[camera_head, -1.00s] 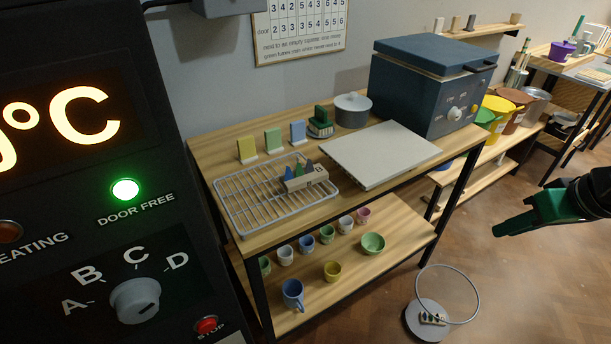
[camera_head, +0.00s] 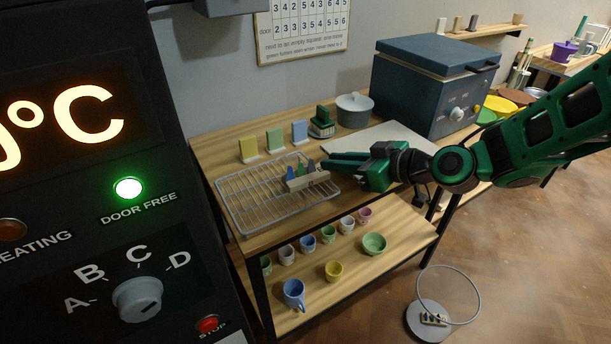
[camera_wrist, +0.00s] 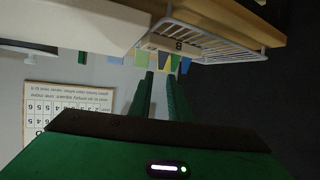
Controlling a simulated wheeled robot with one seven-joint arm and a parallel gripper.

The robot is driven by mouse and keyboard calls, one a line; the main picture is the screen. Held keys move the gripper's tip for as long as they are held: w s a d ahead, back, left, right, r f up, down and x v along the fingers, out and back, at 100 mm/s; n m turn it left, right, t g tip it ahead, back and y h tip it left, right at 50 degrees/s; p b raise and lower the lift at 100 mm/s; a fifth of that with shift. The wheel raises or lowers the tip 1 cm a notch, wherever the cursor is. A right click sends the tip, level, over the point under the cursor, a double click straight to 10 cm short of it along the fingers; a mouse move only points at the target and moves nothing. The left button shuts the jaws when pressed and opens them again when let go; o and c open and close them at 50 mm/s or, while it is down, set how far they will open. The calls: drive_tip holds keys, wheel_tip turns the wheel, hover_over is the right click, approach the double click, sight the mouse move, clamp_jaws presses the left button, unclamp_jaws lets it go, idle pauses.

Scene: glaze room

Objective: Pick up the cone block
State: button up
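The cone block (camera_head: 306,183) is a pale block with several small dark and blue cones standing in it. It sits on the wire rack (camera_head: 240,212) on the table. In the wrist view, which is upside down, the block (camera_wrist: 172,43) shows a letter B, beyond my fingertips. My gripper (camera_head: 327,161) reaches in from the right, its green fingers pointing left toward the block's right end. The wrist view shows the two fingers (camera_wrist: 160,76) apart, with nothing between them. I cannot tell whether a fingertip touches the block.
Yellow, green and blue tiles (camera_head: 274,140), a stepped green piece (camera_head: 321,122) and a grey lidded pot (camera_head: 354,109) stand behind the rack. A white slab (camera_head: 345,145) lies beneath my arm, before a blue kiln (camera_head: 425,90).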

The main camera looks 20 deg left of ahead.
sight(319, 174)
drive_tip(key=shift+x, duration=2.9)
drive_tip(key=shift+w+d+f, duration=0.1)
drive_tip(key=shift+f, duration=0.1)
clamp_jaws()
